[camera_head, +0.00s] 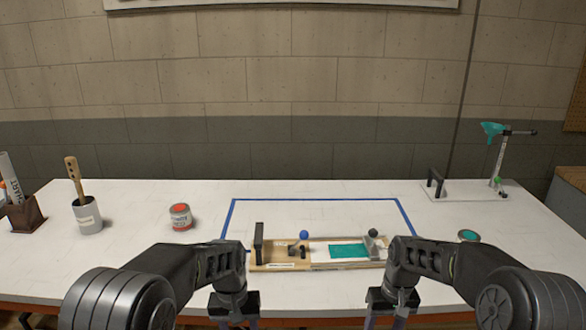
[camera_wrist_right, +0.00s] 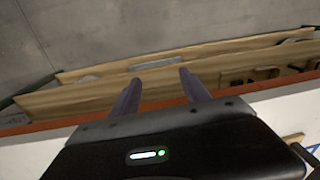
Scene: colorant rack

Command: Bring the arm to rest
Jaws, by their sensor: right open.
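My right gripper (camera_head: 384,320) is at the lower right of the head view, near the table's front edge, with its fingers running out of the bottom of the picture. In the right wrist view its two fingers (camera_wrist_right: 158,88) stand apart with nothing between them. My left gripper (camera_head: 235,322) is at the lower left of the head view, also near the front edge. Its fingertips are cut off by the picture's edge, so I cannot tell whether it is open. Both arms are bent at the front of the table.
The wrist view shows wooden shelving (camera_wrist_right: 110,93) below the edge.

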